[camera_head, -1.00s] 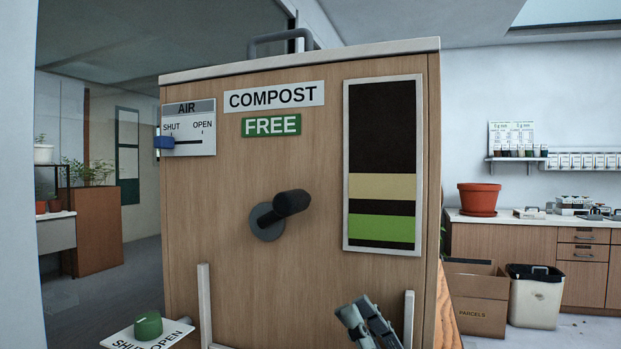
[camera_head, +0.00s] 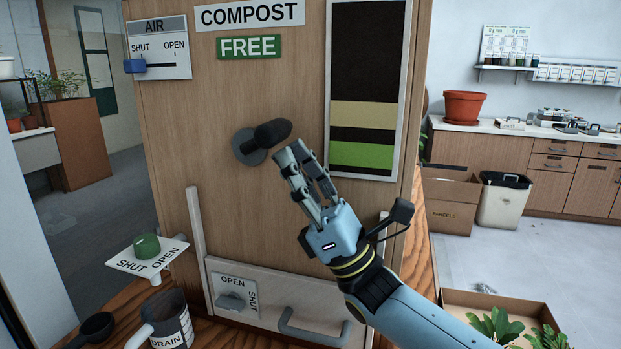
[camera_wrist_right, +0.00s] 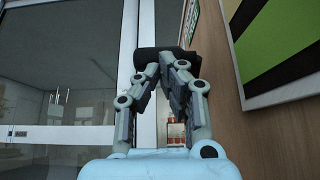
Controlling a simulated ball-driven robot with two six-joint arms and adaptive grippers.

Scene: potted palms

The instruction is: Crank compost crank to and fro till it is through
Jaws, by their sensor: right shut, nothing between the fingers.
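The compost box (camera_head: 290,220) is a tall wooden cabinet with a COMPOST sign (camera_head: 250,14) and a green FREE sign (camera_head: 249,47). Its black crank (camera_head: 272,133) sticks out from a grey round hub on the front, the handle pointing to the upper right. My right gripper (camera_head: 296,160) is shut and empty, its fingertips just below and right of the crank handle. In the right wrist view the gripper (camera_wrist_right: 160,72) has the dark crank handle (camera_wrist_right: 167,60) just beyond its fingertips; I cannot tell if they touch. My left gripper is not in view.
The AIR slider (camera_head: 135,66) is at SHUT. A green knob (camera_head: 147,246) sits on a SHUT/OPEN plate at the left. A drain jug (camera_head: 168,320) and a black scoop (camera_head: 92,328) stand below. A lower hatch has a grey handle (camera_head: 315,328). A planter (camera_head: 505,325) is at the lower right.

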